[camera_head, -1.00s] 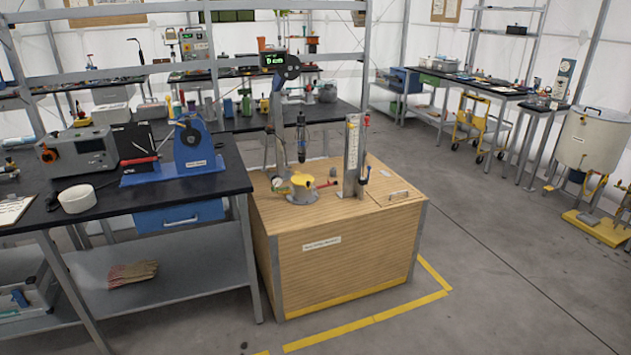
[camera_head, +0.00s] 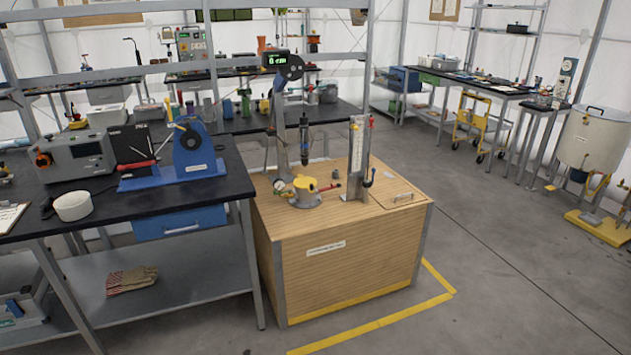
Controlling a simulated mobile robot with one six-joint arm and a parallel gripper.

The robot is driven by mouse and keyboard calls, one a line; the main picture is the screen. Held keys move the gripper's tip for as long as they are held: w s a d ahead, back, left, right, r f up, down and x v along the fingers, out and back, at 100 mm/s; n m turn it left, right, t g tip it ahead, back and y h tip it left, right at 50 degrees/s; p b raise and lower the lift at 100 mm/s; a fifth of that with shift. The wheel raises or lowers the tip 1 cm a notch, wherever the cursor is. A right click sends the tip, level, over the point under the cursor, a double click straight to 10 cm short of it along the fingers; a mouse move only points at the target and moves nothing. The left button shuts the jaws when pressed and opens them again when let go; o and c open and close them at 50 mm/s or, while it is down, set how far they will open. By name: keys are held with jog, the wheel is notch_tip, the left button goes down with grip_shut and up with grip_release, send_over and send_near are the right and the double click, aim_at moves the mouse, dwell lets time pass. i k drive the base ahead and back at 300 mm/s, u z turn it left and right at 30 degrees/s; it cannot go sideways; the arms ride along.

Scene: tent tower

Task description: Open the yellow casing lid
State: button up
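A small yellow casing (camera_head: 306,185) sits on a round base on top of a wooden cabinet (camera_head: 345,255). A gauge is at its left side and a red-tipped part at its right. The casing is too small in view to tell its lid from its body, or whether the lid is open or shut. My gripper is not in view.
A stand with a small display (camera_head: 276,59) rises behind the casing, with a dark tool (camera_head: 304,140) hanging above. An upright metal post (camera_head: 357,160) stands to its right. A black-topped workbench (camera_head: 110,205) adjoins at left. Grey floor (camera_head: 510,270) is clear at right.

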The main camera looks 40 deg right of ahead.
aim_at(309, 183)
jog(key=i, duration=0.85)
jog(key=u, duration=0.05)
